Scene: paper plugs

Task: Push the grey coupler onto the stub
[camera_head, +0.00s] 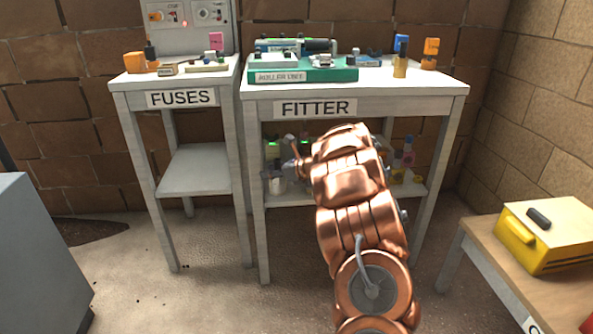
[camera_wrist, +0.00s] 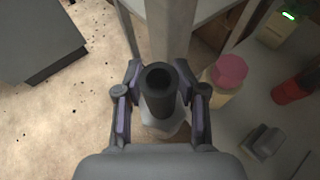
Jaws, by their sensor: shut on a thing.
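The grey coupler (camera_wrist: 158,92) shows in the wrist view as a dark, hollow cylinder, open end toward the camera. My gripper (camera_wrist: 160,98) is shut on it, with a finger on each side. A pale faceted thing (camera_wrist: 172,127) shows just below the coupler; I cannot tell whether they touch. In the head view my copper arm reaches toward the lower shelf of the FITTER table (camera_head: 372,92), and the gripper is mostly hidden there. I cannot pick out the stub with certainty in either view.
In the wrist view, a pink-topped bottle (camera_wrist: 229,73) stands close right of the gripper, with a red thing (camera_wrist: 295,88) beyond. A table leg (camera_wrist: 158,35) is just ahead. A green roller unit (camera_head: 340,72) sits on the tabletop. A yellow box (camera_head: 550,235) is at right.

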